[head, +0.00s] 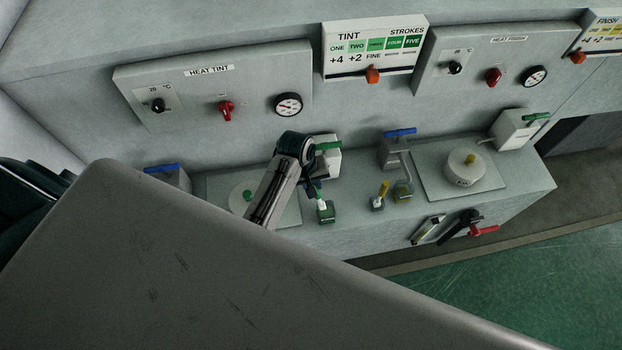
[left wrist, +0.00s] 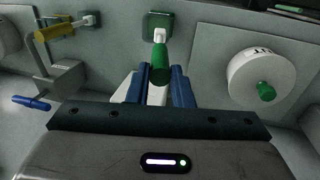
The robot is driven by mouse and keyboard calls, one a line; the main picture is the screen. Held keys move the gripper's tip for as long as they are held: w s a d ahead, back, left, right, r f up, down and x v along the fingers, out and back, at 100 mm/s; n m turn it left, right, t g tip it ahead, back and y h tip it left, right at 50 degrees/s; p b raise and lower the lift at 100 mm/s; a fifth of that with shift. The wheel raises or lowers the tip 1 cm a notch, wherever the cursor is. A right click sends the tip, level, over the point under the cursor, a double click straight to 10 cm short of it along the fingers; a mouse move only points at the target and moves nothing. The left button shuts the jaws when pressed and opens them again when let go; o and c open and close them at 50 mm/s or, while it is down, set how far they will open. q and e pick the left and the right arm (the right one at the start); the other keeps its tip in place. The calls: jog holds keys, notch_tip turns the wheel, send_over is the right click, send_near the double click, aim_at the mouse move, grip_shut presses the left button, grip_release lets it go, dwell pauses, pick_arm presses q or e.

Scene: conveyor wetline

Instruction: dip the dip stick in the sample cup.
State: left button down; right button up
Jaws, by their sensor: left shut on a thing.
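A dip stick with a green handle (left wrist: 160,62) and a white lower part (left wrist: 160,34) stands at a dark green square holder. It also shows in the head view (head: 321,205), just right of my left gripper (head: 314,189). In the left wrist view the blue fingers of the left gripper (left wrist: 164,84) are closed on the green handle from either side. The stick's lower end is hidden in the holder (head: 326,217). My right gripper is out of view.
A yellow-handled stick (head: 383,189) stands in another holder to the right. Lidded round pots sit on both sides, one with a green knob (left wrist: 266,91), one with a yellow knob (head: 465,168). A blue-levered tap (head: 397,147) rises behind. Control panels line the back wall.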

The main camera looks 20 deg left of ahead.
pick_arm(q)
jog(key=shift+d+f+b, duration=0.25)
jog(key=shift+f+b, duration=0.05)
jog(key=shift+f, duration=0.8)
jog(key=f, duration=0.1)
jog(key=f+b, duration=0.1)
jog(key=shift+w+d+f, duration=0.2)
jog(key=shift+f, duration=0.1)
jog(key=shift+d+f+b, duration=0.1)
jog(key=shift+f+b, duration=0.3)
jog(key=shift+f, duration=0.15)
jog(key=shift+w+d+f, duration=0.1)
jog(key=shift+f, duration=0.35)
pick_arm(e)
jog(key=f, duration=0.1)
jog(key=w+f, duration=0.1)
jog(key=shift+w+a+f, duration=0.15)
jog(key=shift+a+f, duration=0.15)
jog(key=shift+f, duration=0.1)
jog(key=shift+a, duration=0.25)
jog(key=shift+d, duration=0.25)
